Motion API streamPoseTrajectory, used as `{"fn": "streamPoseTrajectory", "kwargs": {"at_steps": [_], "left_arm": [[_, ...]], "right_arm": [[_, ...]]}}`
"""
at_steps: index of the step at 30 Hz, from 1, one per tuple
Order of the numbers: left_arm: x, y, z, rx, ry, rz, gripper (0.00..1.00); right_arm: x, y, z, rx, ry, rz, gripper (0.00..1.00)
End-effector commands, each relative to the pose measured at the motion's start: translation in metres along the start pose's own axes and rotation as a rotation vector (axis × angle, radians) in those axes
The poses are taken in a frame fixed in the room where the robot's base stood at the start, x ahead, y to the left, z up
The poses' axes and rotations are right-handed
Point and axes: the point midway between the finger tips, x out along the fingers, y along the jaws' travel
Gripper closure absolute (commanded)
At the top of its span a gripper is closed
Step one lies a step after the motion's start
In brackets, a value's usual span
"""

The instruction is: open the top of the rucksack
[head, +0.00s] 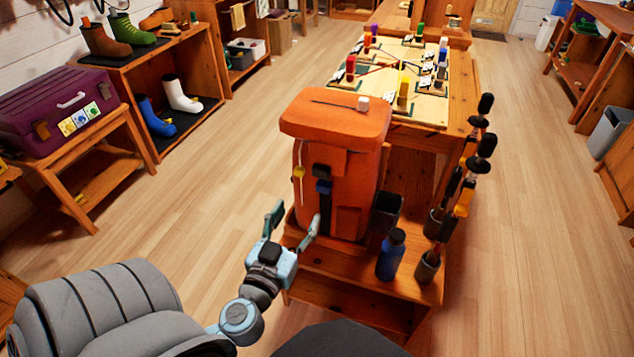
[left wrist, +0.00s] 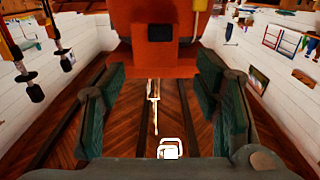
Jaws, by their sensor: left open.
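The orange rucksack (head: 368,170) stands upright on a low wooden bench, its lid (head: 335,122) down over the top. My left gripper (head: 292,220) is open and empty, low in front of the rucksack. In the left wrist view the rucksack (left wrist: 150,60) shows at the top, beyond the spread fingers (left wrist: 160,105). My right gripper is out of view.
A blue bottle (head: 391,255), a dark open bin (head: 386,212) and ski poles in cups (head: 428,266) stand on the bench right of the rucksack. A wooden table with a board (head: 425,80) is behind. A purple case (head: 55,110) stands left. Floor between is clear.

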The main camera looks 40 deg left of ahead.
Motion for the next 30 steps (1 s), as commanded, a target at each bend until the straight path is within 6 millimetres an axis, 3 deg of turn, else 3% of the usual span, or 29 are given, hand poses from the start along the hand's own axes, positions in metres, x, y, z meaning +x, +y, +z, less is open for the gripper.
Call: {"fn": "streamPoseTrajectory", "kwargs": {"at_steps": [6, 12, 15, 19, 27, 30], "left_arm": [[0.051, 0.000, -0.009, 0.000, 0.004, 0.000, 0.43], [0.109, 0.000, -0.006, 0.000, 0.002, -0.001, 0.43], [0.126, 0.000, -0.005, 0.000, 0.001, 0.000, 0.43], [0.136, 0.000, -0.004, 0.000, -0.001, 0.000, 0.43], [0.138, 0.000, -0.003, 0.000, -0.002, 0.000, 0.43], [0.138, 0.000, -0.003, 0.000, -0.002, 0.000, 0.59]], "right_arm": [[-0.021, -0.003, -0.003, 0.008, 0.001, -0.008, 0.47], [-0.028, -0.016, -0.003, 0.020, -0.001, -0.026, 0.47], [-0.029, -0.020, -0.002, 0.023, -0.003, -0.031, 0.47], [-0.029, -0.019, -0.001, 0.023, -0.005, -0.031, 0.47], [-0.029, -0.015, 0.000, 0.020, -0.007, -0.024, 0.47], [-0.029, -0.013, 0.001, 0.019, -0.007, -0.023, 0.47]]}}
